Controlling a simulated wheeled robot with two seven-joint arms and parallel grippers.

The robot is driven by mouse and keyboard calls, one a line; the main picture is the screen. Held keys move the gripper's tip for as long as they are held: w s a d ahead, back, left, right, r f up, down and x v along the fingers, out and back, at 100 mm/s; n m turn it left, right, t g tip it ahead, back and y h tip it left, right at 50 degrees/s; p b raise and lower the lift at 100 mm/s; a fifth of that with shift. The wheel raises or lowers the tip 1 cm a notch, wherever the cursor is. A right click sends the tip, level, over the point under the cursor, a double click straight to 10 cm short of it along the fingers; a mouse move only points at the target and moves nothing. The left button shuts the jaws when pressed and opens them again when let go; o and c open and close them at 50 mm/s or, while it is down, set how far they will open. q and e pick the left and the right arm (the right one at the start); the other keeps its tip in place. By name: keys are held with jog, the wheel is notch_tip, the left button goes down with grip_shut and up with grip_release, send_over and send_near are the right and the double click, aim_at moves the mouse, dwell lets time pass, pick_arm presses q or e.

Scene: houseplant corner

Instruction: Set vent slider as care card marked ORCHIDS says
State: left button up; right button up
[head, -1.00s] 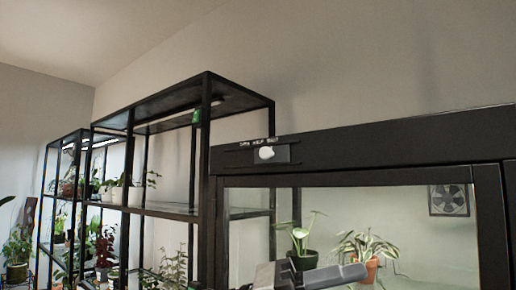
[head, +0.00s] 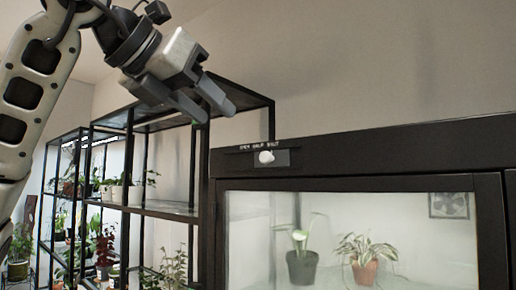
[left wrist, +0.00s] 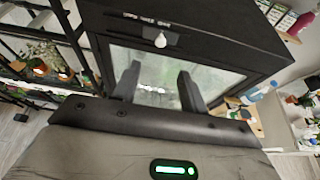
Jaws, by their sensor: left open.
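The vent slider is a white knob (head: 266,156) on a dark plate in the cabinet's top beam, under small white lettering that seems to read OPEN, HALF, SHUT. The knob sits right of the middle, around HALF to SHUT; its exact mark is hard to tell. The knob also shows in the left wrist view (left wrist: 160,40). My left gripper (head: 215,112) is open and empty, up and left of the knob and apart from it. In the left wrist view its fingers (left wrist: 158,74) point toward the cabinet, below the knob. No ORCHIDS card is readable. My right gripper is not in view.
The black cabinet (head: 360,147) has a hazy glass front with two potted plants (head: 300,265) behind it and a fan grille (head: 449,204). A black shelf rack (head: 165,209) with plants stands at the left. The wall above the cabinet is clear.

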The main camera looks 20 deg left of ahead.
aim_at(263, 156)
pick_arm(q)
jog(key=p+x, duration=0.2)
jog(key=x, duration=1.1)
jog(key=shift+w+p, duration=0.2)
jog(key=shift+p, duration=0.2)
grip_shut()
jog(key=shift+s, duration=0.1)
